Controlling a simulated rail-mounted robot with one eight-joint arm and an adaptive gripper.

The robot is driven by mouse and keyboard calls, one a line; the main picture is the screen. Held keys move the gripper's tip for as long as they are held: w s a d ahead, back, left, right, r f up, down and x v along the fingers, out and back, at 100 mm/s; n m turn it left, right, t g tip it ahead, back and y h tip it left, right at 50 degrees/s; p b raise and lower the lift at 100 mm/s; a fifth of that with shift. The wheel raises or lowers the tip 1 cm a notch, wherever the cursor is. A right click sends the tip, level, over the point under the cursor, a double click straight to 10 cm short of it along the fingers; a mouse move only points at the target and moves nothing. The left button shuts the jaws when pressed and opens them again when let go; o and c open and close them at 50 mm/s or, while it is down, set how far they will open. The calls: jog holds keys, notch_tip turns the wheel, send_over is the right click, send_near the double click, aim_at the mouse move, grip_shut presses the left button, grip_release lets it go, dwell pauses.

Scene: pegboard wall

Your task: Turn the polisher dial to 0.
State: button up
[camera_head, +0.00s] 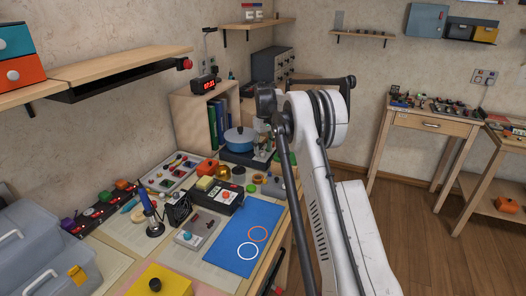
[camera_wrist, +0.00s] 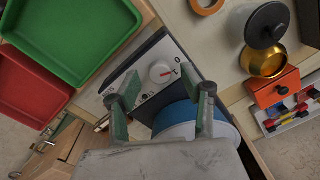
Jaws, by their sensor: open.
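In the wrist view a grey panel with a dark edge carries a round white dial (camera_wrist: 160,71) with a red mark. Small printed marks stand beside the dial, too small to read surely. A round blue part (camera_wrist: 180,117) lies just below the panel, partly hidden by my gripper. The blue part also shows in the head view (camera_head: 239,136), on a dark base. My gripper (camera_wrist: 163,96) is open and empty. Its green-grey fingers stand either side of the dial's line, nearer the picture bottom than the dial. I see no contact with the dial.
Green (camera_wrist: 65,35) and red (camera_wrist: 30,85) trays lie left of the panel in the wrist view. A black and gold pot (camera_wrist: 263,58) and an orange box (camera_wrist: 274,88) stand right. A wooden shelf unit (camera_head: 190,115) stands behind in the head view.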

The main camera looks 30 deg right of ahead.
aim_at(264, 151)
notch_tip(264, 151, up, 11)
jog(key=shift+d, duration=0.2)
jog(key=shift+f, duration=0.1)
dwell(0.5)
